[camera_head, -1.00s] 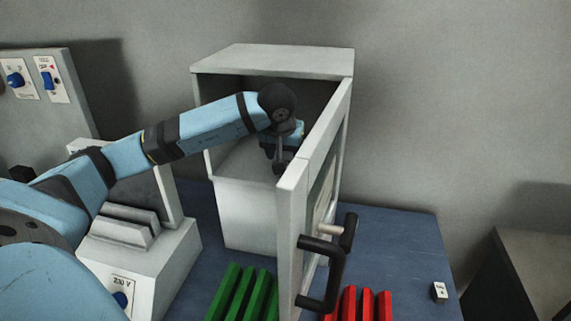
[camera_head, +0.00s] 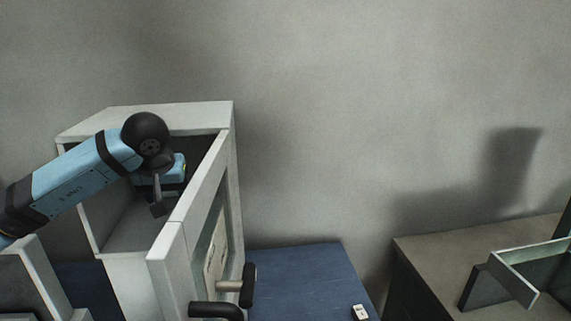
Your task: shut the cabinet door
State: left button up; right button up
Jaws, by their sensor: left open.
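The white cabinet (camera_head: 180,112) stands on the blue table at the left. Its door (camera_head: 196,190) is hinged on the right side and stands wide open toward me, showing the dark inside. A black handle (camera_head: 248,286) sits on the door's outer face, partly cut off by the bottom edge. My left arm comes in from the left, and my left gripper (camera_head: 158,204) is open in front of the cabinet opening, on the inner side of the door. I cannot tell whether it touches the door. My right gripper is not in view.
The blue table top (camera_head: 300,278) is clear to the right of the door except for a small white block (camera_head: 360,312). Farther right is a dark-sided bench (camera_head: 430,255) with an open, pale-walled box (camera_head: 515,285) on it.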

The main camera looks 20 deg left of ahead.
aim_at(168, 263)
jog(key=k, duration=1)
